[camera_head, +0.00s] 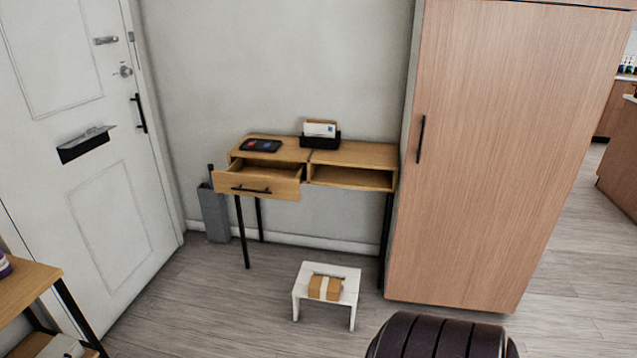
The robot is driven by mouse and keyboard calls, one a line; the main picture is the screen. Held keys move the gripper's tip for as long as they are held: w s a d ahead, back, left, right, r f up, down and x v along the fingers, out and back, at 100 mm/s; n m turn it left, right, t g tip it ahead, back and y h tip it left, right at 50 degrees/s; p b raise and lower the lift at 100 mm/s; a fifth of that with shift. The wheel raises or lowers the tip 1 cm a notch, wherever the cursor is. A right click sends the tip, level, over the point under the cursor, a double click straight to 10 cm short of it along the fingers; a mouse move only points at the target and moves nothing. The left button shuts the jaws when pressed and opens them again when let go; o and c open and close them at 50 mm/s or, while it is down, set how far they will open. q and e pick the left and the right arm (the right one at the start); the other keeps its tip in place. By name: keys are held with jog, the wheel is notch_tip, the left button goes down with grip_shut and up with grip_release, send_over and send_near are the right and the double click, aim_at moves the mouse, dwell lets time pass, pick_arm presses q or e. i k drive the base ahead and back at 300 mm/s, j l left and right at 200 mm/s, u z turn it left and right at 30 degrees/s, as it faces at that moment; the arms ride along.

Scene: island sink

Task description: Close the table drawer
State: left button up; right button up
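The wooden table (356,155) stands against the far wall, left of a tall wooden cabinet. Its left drawer (258,183) is pulled out toward me, with a black bar handle (250,190) on its front. The part of the drawer's inside that I see looks empty. The table's right side is an open compartment (350,175). Neither of my grippers is in view.
A small white stool (341,272) with a wrapped box (325,287) on it stands on the floor before the table. The cabinet (500,150) borders the table on the right. A white door (75,150) is at left. A wooden side table (25,285) is at lower left.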

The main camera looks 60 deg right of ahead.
aim_at(260, 178)
jog(key=z, duration=1.6)
jog(key=i, duration=0.3)
